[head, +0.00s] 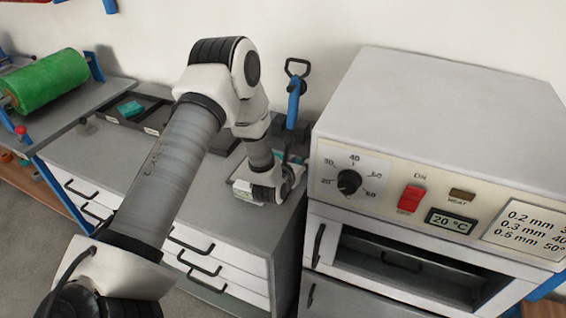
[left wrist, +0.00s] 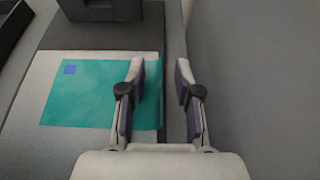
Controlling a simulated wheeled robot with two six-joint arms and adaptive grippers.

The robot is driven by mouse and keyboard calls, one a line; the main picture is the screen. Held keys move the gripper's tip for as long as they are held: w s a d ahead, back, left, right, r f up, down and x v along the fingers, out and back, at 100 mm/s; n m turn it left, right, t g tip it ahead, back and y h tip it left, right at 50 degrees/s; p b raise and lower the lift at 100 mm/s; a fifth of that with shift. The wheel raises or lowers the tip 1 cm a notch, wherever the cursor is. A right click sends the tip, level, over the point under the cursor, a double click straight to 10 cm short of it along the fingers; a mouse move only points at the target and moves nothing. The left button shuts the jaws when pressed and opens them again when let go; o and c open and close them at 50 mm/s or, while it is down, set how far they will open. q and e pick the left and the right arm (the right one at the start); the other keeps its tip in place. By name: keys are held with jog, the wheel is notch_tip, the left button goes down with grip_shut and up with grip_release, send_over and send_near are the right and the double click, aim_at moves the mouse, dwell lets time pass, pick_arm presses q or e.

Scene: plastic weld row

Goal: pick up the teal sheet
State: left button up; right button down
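The teal sheet (left wrist: 90,95) lies flat on a pale plate (left wrist: 30,95) in the left wrist view, with a small blue square near its far left corner. My left gripper (left wrist: 160,66) is open and empty. Its left finger is over the right part of the sheet and its right finger is past the sheet's right edge. I cannot tell how high the fingers are above the sheet. In the head view my left arm reaches over the bench, and its wrist hides most of the sheet. My right gripper is not in view.
A blue lever (head: 293,103) with a black handle stands behind my left wrist. A large oven (head: 440,110) with a dial and red switch is close on the right. A dark tray (head: 105,120) holding a teal block (head: 130,108) and a green roll (head: 48,80) are at left.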

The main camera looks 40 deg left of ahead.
pick_arm(q)
grip_shut()
jog(key=shift+r, duration=0.1)
